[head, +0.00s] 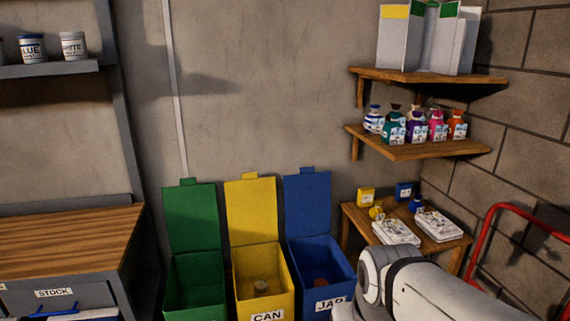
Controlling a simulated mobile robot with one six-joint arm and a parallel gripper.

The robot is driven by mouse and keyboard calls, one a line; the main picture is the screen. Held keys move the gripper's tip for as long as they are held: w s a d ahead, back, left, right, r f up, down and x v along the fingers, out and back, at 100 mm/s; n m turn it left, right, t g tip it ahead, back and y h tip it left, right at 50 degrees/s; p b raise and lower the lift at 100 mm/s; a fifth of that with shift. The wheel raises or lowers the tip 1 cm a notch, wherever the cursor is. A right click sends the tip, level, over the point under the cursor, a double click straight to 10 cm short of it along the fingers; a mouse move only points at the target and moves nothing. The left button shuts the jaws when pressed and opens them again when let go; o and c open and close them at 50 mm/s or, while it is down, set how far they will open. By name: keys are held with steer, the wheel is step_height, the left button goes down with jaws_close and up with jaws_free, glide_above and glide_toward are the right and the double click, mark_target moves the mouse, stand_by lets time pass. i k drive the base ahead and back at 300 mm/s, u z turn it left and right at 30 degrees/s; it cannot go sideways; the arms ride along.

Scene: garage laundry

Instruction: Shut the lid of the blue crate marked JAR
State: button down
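The blue crate (319,259) marked JAR stands on the right of a row of three crates against the wall. Its lid (308,203) is open and stands upright at the back, near the wall. Something reddish lies inside the crate. My arm shows at the lower right, close to the crate's right side in the picture. My gripper is not in view.
A yellow crate (281,290) marked CAN and a green crate (191,272) stand to the left, lids open. A small wooden table (445,247) with boxes is at right, below shelves with bottles. A red rail (487,222) stands far right; a workbench (70,247) is left.

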mark_target(308, 194)
steer(key=i, duration=1.6)
steer(key=z, duration=0.05)
